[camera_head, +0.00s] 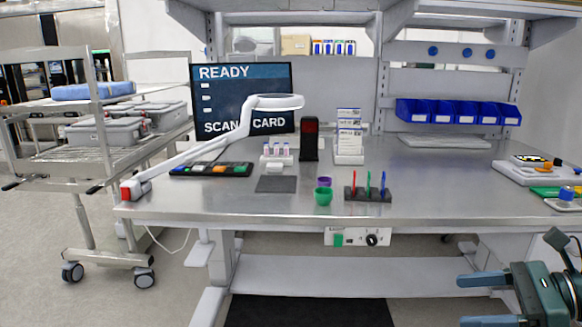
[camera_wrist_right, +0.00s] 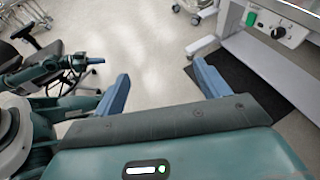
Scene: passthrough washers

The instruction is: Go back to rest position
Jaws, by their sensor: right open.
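My right gripper (camera_head: 462,301) is low at the right edge of the head view, in front of the workbench (camera_head: 240,208) and below its top. Its two blue fingers are spread apart with nothing between them. The right wrist view shows the same open fingers (camera_wrist_right: 160,75) over the bare floor, with the bench's underside at the upper right. My left gripper does not show in the head view. A dark green jointed part shows at the left of the wrist view, but I cannot tell what it belongs to.
A wheeled cart (camera_head: 95,165) stands left. A black mat (camera_head: 308,311) lies below.

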